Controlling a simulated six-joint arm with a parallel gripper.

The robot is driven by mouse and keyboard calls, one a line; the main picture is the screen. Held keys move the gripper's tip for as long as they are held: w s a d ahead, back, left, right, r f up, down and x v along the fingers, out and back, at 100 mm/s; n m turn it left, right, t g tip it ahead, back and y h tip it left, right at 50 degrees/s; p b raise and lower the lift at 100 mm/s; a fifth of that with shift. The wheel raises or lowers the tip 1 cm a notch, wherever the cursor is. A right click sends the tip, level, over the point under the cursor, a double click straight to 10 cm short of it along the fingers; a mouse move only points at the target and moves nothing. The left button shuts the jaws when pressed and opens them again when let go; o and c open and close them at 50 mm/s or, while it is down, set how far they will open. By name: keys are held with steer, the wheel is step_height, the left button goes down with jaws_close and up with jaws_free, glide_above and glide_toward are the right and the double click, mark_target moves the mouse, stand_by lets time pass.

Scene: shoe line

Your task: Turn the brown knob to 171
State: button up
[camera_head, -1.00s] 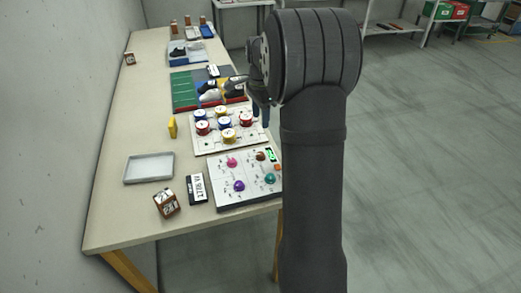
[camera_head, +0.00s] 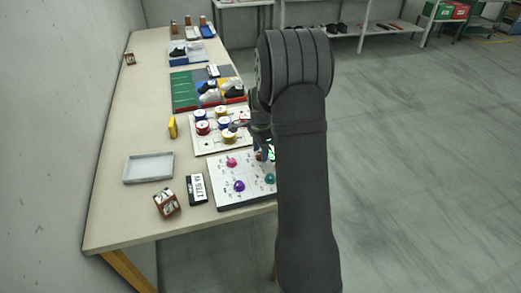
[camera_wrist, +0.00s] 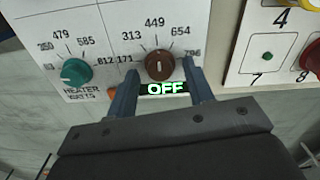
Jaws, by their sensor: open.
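The brown knob (camera_wrist: 160,66) is on a white panel (camera_wrist: 215,15) in the wrist view. Numbers 171, 313, 449, 654 and 796 ring it, with 171 at its left. A light mark on it seems to face up toward 449, but it is small. A display (camera_wrist: 165,88) beside the knob reads OFF in green. My gripper (camera_wrist: 160,70) is open, its fingertips at the left and right of the knob. I cannot tell whether they touch it. In the head view the arm hides the brown knob, and the gripper (camera_head: 265,142) is over the panel's far right part.
A teal knob (camera_wrist: 76,71) and an orange button (camera_wrist: 112,93) are near the brown knob. Pink (camera_head: 231,162) and purple (camera_head: 239,186) knobs share the panel. A board of spools (camera_head: 228,137) lies beyond it. A grey tray (camera_head: 148,168) is at left.

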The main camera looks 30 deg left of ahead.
steer(key=c, duration=1)
steer(key=shift+n, duration=0.4)
steer(key=n, duration=0.3)
steer(key=shift+n, duration=0.3)
steer(key=n, duration=0.3)
steer(key=shift+n, duration=0.4)
steer(key=n, duration=0.3)
steer(key=shift+n, duration=2.1)
